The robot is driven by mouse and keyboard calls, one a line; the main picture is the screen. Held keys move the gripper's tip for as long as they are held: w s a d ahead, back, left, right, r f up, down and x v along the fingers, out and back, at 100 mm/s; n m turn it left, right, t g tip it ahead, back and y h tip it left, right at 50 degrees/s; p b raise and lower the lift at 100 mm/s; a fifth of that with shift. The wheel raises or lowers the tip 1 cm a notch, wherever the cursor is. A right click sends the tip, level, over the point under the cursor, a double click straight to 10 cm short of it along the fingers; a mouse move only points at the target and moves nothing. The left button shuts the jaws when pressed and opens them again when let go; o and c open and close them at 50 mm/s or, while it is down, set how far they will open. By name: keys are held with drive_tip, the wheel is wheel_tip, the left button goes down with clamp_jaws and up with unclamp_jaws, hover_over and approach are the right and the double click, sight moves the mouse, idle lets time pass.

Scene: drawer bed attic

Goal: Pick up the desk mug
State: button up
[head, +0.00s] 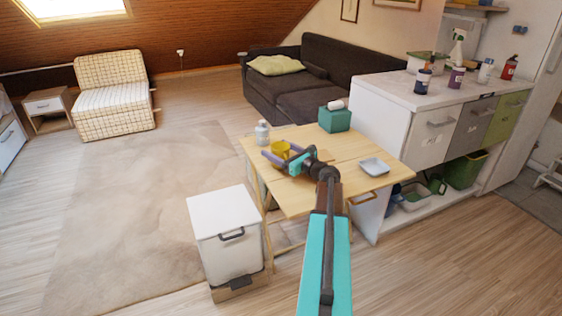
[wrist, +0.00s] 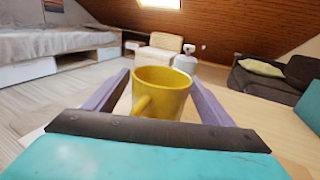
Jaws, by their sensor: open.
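The desk mug (head: 281,149) is yellow and stands upright on the wooden table (head: 352,150). In the wrist view the mug (wrist: 162,90) sits between the two purple fingers, with its handle toward my palm. My gripper (head: 277,160) is open around the mug, one finger on each side. In the wrist view my gripper (wrist: 160,95) shows a gap beside the mug. The lower part of the mug is hidden behind my palm in the wrist view.
A pale bottle (head: 262,132) stands close to the mug at the table's left corner. A teal box (head: 335,119) and a white dish (head: 374,167) are on the same table. A white bin (head: 223,243) stands at the table's near left.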

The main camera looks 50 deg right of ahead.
drive_tip(key=shift+w, duration=0.8)
drive_tip(key=shift+c, duration=0.2)
drive_tip(key=c, duration=1.2)
drive_tip(key=shift+r+p, duration=0.3)
drive_tip(key=shift+r, duration=0.55)
drive_tip(key=s+a+r+p, duration=0.1)
drive_tip(key=s+a, duration=0.2)
drive_tip(key=s, duration=0.4)
drive_tip(key=s+a+r+p, duration=0.1)
drive_tip(key=s+a+r, duration=0.1)
drive_tip(key=s, duration=0.6)
drive_tip(key=shift+a+r, duration=0.15)
drive_tip(key=shift+a, duration=0.35)
